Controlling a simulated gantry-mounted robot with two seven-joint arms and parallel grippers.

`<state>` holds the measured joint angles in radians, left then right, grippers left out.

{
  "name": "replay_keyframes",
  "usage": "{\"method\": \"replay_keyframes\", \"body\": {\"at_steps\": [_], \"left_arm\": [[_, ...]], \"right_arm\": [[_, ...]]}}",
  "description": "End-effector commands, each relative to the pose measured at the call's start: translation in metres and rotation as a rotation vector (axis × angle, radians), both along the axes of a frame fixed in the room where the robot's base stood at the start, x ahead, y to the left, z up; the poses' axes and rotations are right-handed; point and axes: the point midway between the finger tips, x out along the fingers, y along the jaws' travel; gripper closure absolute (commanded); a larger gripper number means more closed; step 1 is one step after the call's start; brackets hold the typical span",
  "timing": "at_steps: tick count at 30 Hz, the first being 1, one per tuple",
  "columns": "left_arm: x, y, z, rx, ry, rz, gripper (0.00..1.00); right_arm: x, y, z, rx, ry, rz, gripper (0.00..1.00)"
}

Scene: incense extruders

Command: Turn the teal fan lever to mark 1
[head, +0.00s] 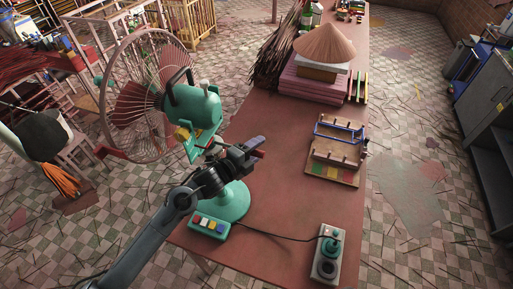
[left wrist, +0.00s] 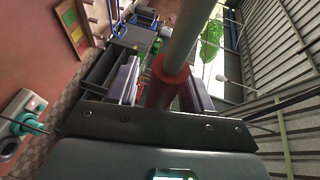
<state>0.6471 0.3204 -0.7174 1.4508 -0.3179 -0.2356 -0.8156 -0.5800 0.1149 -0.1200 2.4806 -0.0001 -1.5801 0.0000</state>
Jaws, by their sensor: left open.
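A teal lever (head: 333,244) with a round top stands on a light grey box (head: 325,268) at the table's near right corner. The teal lever (left wrist: 30,104) also shows at the left edge of the left wrist view, outside the fingers. Its mark numbers are too small to read. The large fan (head: 195,108) has a teal motor housing and base. My left gripper (head: 257,147) is open above the fan's base, well up and left of the lever. A red cylinder with a grey rod (left wrist: 172,75) appears between its fingers; whether it touches them is unclear.
A panel with coloured buttons (head: 209,226) sits on the table's left edge, with a black cable running to the grey box. A wooden rack (head: 333,165) and a straw cone hat (head: 325,42) lie farther back. The table's middle (head: 275,205) is mostly clear.

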Motion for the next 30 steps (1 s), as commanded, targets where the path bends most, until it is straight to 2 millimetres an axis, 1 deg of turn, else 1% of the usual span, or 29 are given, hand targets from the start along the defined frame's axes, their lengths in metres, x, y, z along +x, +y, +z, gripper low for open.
{"method": "replay_keyframes", "body": {"at_steps": [9,19,26,28,30], "left_arm": [[0.001,-0.001,0.0,0.0,0.0,0.0,0.49],[0.001,-0.001,0.0,0.0,0.0,0.0,1.0],[0.001,-0.001,-0.001,0.0,0.0,0.002,1.0],[0.004,-0.003,-0.002,0.0,-0.002,0.021,1.0],[0.012,-0.005,-0.004,-0.001,-0.003,0.066,1.0]], "right_arm": [[0.0,0.0,0.0,0.0,0.0,0.0,0.36],[0.0,-0.002,0.0,-0.008,0.001,0.006,0.36],[0.0,-0.002,-0.001,-0.01,0.001,0.006,0.36],[0.0,-0.002,-0.005,-0.01,0.001,0.006,0.36],[0.0,-0.002,-0.013,-0.008,0.0,0.006,0.36]]}}
